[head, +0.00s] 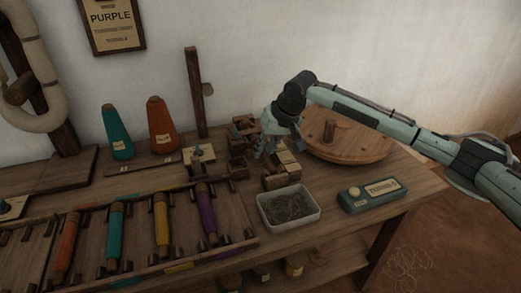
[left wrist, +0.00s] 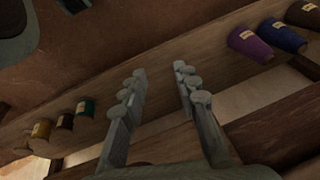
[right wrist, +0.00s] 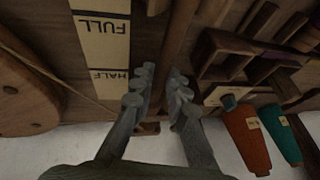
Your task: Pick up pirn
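Several pirns lie side by side in the wooden rack on the bench: orange (head: 67,243), teal (head: 115,234), yellow (head: 162,221) and purple (head: 206,209). My right gripper (head: 270,153) is to the right of them, over the wooden blocks at the back of the bench. In the right wrist view its fingers (right wrist: 157,92) are apart, with a brown wooden rod (right wrist: 180,40) running between them in the picture; I cannot tell whether it is a pirn or whether they touch it. My left gripper (left wrist: 158,88) is open and empty, facing the lower shelf; it is not in the head view.
A grey tray (head: 272,222) of small dark bits and a green box (head: 381,195) stand at the front right. A round wooden disc (head: 365,148) is behind them. Teal (head: 117,135) and orange (head: 161,129) cones and an upright post (head: 195,85) stand along the wall.

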